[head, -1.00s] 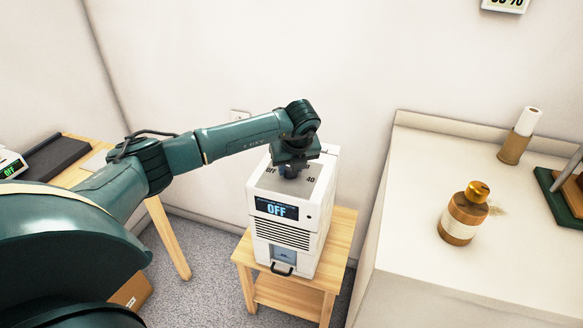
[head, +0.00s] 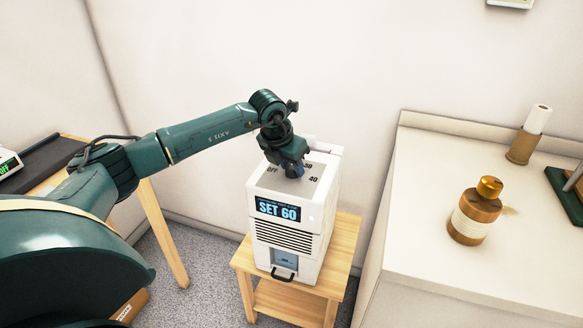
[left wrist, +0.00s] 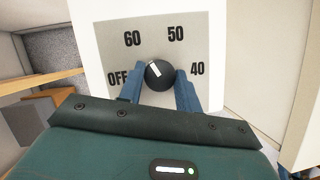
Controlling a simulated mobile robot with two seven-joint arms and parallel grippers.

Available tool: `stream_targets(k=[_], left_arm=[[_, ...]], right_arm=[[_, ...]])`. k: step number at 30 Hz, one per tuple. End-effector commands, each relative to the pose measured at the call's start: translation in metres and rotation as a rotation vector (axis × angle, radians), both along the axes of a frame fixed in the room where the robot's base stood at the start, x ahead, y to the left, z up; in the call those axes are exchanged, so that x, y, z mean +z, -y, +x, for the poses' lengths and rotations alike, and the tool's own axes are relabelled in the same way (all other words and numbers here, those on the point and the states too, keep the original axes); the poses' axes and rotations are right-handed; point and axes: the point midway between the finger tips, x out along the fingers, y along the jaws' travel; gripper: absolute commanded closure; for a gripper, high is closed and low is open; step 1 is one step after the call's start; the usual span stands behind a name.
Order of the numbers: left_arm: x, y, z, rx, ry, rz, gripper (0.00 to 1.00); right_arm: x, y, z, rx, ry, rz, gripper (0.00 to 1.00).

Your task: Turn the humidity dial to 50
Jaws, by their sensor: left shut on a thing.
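The white humidifier (head: 290,215) stands on a small wooden stand, and its front display (head: 278,209) reads SET 60. In the left wrist view its top panel (left wrist: 152,38) carries OFF, 60, 50 and 40 around a black round dial (left wrist: 158,75). The dial's white mark points up and left, toward the 60 side. My left gripper (head: 292,170) reaches down onto the panel and hides the dial in the head view. Its blue fingers (left wrist: 158,80) are shut on the dial, one on each side.
The wooden stand (head: 343,238) is beside a white counter (head: 415,230) on the right, which holds a brown bottle with a gold top (head: 474,215). A wooden table (head: 155,215) is at left. The wall is close behind the humidifier.

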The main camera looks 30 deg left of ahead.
Motion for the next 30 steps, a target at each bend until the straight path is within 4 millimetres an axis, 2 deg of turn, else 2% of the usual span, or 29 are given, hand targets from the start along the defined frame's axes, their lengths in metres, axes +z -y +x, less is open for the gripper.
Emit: stream_targets(k=[18,30], left_arm=[[0.001,-0.0037,0.0024,-0.58,0.002,-0.001,0.89],[0.0006,-0.0045,0.0033,-0.872,0.002,0.0,0.89]], right_arm=[[0.0006,0.0051,-0.0018,-0.007,0.024,-0.007,0.64],[0.0018,0.0059,-0.0021,-0.008,0.037,-0.008,0.64]])
